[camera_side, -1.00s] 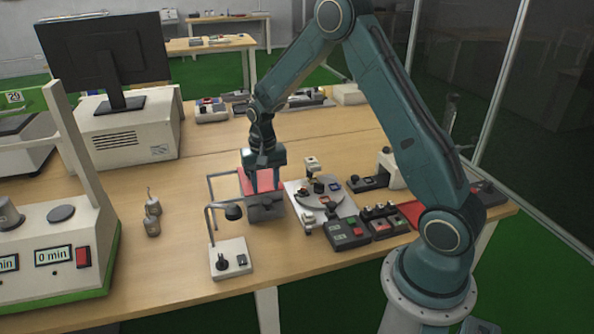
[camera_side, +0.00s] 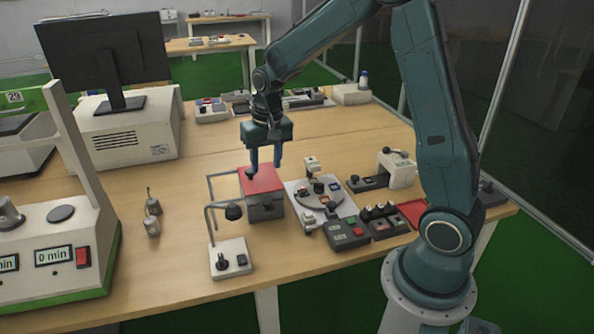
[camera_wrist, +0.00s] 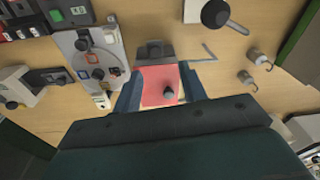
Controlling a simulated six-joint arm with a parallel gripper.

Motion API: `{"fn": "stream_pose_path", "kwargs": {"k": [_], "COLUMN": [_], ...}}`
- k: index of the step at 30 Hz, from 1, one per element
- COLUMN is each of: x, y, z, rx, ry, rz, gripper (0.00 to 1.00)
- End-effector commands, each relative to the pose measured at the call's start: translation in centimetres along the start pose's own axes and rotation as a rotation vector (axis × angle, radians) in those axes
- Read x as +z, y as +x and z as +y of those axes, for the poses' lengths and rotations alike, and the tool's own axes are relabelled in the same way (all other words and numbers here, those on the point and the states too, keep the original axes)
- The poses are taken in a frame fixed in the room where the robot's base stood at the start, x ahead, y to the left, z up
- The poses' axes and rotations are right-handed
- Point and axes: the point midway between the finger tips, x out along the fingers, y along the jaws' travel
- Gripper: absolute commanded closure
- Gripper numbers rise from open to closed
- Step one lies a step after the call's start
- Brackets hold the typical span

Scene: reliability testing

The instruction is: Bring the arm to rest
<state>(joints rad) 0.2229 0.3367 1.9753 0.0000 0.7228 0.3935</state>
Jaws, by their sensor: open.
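My gripper (camera_side: 265,163) is open and empty in the side view, pointing down above the box with the red top (camera_side: 262,181).
A lamp-like stand (camera_side: 231,258) is front left of the red-topped box. A white plate with a round disc (camera_side: 318,196) and a control box with buttons (camera_side: 346,233) lie to its right. A monitor (camera_side: 105,55) stands back left. Bare table lies behind the box.

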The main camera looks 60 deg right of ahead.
Motion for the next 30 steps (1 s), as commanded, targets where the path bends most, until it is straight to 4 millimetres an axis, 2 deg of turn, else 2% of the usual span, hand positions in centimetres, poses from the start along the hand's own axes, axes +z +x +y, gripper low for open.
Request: {"fn": "stream_pose_path", "kwargs": {"k": [1,6,15,24,30], "x": [0.7,3.0,7.7,12.7,16.1], "y": [-1.3,-4.9,-10.0,-13.7,-15.2], "z": [-0.1,-0.3,0.1,1.3,2.4], "rx": [-0.008,-0.027,-0.06,-0.089,-0.108], "ry": [-0.021,-0.094,-0.222,-0.348,-0.431], "rz": [0.016,0.057,0.131,0.208,0.26], "gripper": [0.58,0.58,0.58,0.58,0.58]}}
